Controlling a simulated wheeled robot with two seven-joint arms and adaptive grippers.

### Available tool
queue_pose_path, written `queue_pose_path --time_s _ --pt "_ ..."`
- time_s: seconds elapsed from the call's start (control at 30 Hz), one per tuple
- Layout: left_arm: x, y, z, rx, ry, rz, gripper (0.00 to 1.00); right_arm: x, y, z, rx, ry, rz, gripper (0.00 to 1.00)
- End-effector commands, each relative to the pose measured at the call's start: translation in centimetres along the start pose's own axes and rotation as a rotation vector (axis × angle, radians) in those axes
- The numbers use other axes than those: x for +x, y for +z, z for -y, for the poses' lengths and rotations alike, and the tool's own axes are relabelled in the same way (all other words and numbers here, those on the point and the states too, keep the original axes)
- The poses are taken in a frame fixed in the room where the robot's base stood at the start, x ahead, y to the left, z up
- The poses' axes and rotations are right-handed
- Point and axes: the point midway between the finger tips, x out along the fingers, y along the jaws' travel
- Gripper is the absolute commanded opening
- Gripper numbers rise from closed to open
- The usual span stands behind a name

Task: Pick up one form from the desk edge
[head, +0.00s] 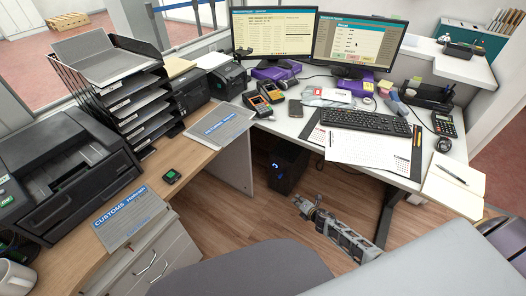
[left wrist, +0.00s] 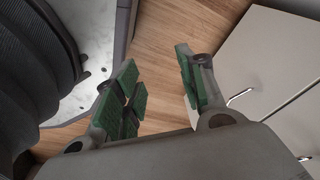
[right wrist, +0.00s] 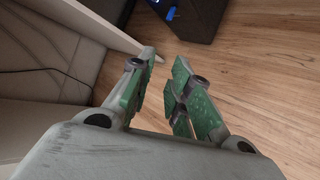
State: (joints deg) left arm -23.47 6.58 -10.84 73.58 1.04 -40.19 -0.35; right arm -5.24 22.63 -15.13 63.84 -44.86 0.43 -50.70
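A grey form with a blue "CUSTOMS" header (head: 132,217) lies at the front edge of the wooden desk on the left. A similar blue-headed form (head: 221,127) lies farther back, near the desk's inner corner. A white printed sheet (head: 370,154) lies at the front edge of the right desk, below the keyboard. My right gripper (head: 300,205) is low over the floor, in front of the right desk and apart from the papers. In the right wrist view (right wrist: 160,88) its fingers are apart and empty. My left gripper shows only in the left wrist view (left wrist: 162,85), open and empty, with floor and drawer fronts beyond.
A printer (head: 62,168) and a stacked tray rack (head: 125,95) crowd the left desk. A keyboard (head: 365,121) and open notebook (head: 455,185) are on the right desk. A computer tower (head: 287,165) stands underneath.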

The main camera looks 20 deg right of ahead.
Motion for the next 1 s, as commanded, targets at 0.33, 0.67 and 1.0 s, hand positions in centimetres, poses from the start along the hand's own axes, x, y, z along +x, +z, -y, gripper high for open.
queue_pose_path --time_s 0.33,0.67,1.0 --pt "-2.8 -4.7 -1.4 -0.002 0.022 -0.024 0.40 2.0 4.9 -12.6 -0.747 0.257 0.076 0.20" --pt "-6.9 -8.1 -2.5 -0.002 0.043 -0.046 0.40 0.6 6.6 -22.8 -1.463 0.430 0.240 0.20" --pt "-12.0 -10.2 -3.4 -0.001 0.066 -0.066 0.40 -2.5 6.5 -30.9 -2.196 0.513 0.495 0.20"
